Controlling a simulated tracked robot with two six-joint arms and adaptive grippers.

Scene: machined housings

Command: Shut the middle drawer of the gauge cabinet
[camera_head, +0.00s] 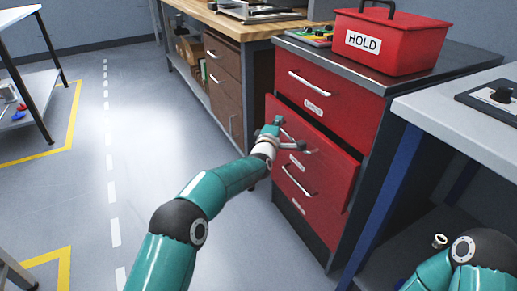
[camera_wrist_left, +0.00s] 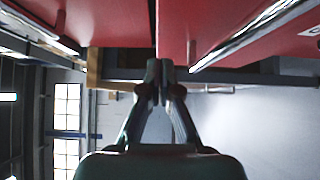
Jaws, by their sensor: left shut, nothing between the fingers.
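The red gauge cabinet (camera_head: 335,85) stands right of centre in the head view. Its middle drawer (camera_head: 335,157) is partly open, its front standing out from the top drawer (camera_head: 345,97) and the bottom drawer (camera_head: 322,207). My left gripper (camera_head: 291,137) is shut and empty at the middle drawer's front, near its handle, partly covering that area. In the left wrist view the closed fingertips (camera_wrist_left: 160,70) are at or very near a red drawer front (camera_wrist_left: 215,25), beside a metal handle (camera_wrist_left: 245,35). Whether they touch is unclear. My right gripper is not in view.
A red box labelled HOLD (camera_head: 395,42) stands on the cabinet top. A wooden-topped bench (camera_head: 235,25) with brown drawers is behind it. A grey table (camera_head: 470,115) stands close on the right. The floor (camera_head: 150,120) to the left is clear.

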